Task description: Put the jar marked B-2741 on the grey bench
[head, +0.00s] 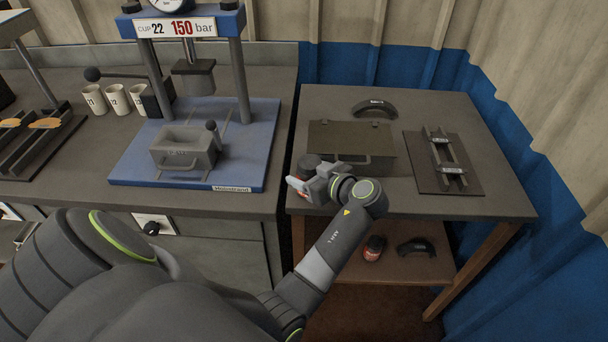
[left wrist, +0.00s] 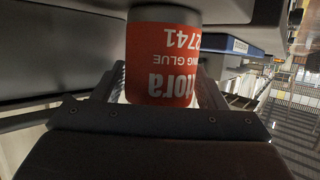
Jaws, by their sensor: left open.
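The jar with a red label (left wrist: 160,60) shows close up in the left wrist view, its text upside down, reading "2741" and part of "GLUE"; the start of the number is cut off. It stands between the two fingers of my left gripper (head: 308,187), which is open around it. The long grey bench (head: 70,150) is to the left, across a narrow gap. My right gripper is out of view.
A press on a blue base (head: 240,165) fills much of the bench, with several white cups (head: 115,98) behind left. A dark case (head: 350,145) and a plate with rails (head: 442,165) lie on the table. Another red-labelled jar (head: 374,248) is on the shelf below.

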